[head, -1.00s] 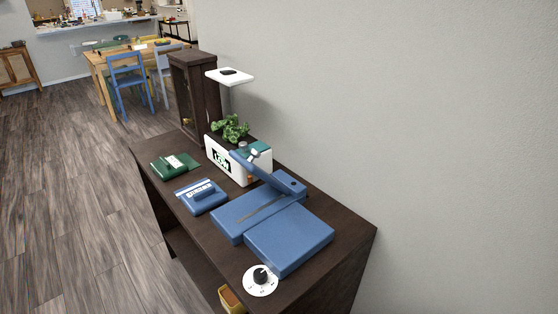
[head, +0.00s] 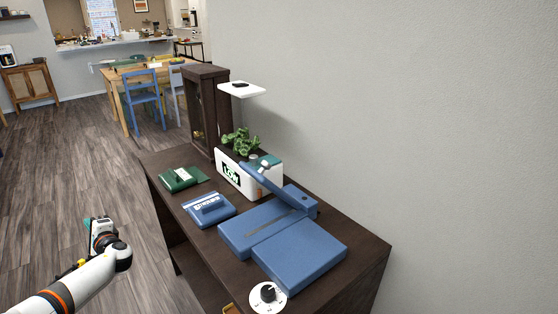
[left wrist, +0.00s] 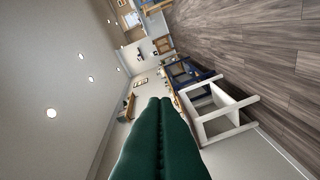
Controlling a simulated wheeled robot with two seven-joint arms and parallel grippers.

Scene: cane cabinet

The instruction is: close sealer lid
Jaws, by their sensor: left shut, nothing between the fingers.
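The blue sealer (head: 300,256) lies on the dark cabinet top. Its lid (head: 280,186) is a narrow blue arm, raised at a slant. It is hinged at the back right, and its free end points up and left in front of the white planter. My left gripper (head: 88,226) is left of the cabinet, over the floor and well apart from the sealer. Its green fingers (left wrist: 158,125) are shut together and empty in the left wrist view, which does not show the sealer. My right gripper is not in view.
A white planter (head: 232,177) with a leafy plant stands behind the sealer. A small blue device (head: 209,209) and a green one (head: 183,179) lie to its left. A round white dial (head: 268,297) sits at the front. The wall is close on the right.

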